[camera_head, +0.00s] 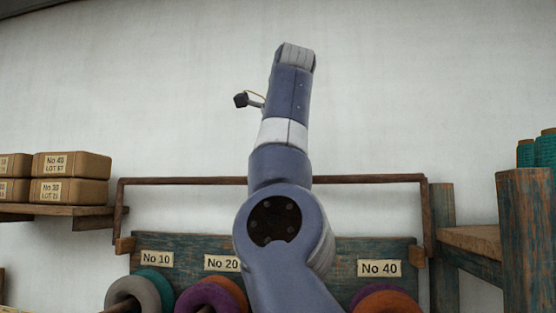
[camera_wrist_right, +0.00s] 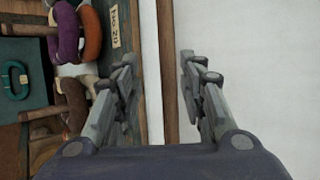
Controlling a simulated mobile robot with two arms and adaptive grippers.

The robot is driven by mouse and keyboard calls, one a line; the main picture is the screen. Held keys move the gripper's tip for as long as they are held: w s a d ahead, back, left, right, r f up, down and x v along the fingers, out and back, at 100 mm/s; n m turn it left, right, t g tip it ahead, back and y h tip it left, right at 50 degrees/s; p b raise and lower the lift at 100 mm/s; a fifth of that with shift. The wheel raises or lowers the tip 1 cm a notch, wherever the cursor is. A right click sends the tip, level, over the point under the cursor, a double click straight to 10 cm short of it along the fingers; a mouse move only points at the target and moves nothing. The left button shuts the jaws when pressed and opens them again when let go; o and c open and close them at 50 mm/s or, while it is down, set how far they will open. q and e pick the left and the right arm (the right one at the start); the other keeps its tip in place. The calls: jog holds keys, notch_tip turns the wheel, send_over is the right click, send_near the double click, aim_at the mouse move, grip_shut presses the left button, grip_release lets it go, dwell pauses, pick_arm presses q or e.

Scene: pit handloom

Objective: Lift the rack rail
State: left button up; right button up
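The rack rail is a thin dark-red bar (camera_head: 370,179) that runs level across the wall above the yarn board, with a downturned leg at each end. My own arm hides its middle in the head view. In the right wrist view the rail (camera_wrist_right: 168,75) runs up and down between the fingers of my right gripper (camera_wrist_right: 160,60). Those fingers are spread, with a gap on each side of the rail. I cannot tell how deep the rail sits between them. The head view does not show the right gripper. My left gripper is in neither view.
A blue-green board (camera_head: 335,249) with number labels and hanging yarn rings (camera_head: 208,297) is below the rail. Boxes (camera_head: 72,165) sit on a shelf at left. A wooden post (camera_head: 526,235) and a shelf with teal spools stand at right. The wall above is bare.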

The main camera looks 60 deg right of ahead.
jog(key=s+a, duration=0.6)
jog(key=s, duration=0.2)
jog(key=shift+s, duration=0.15)
jog(key=shift+f, duration=0.1)
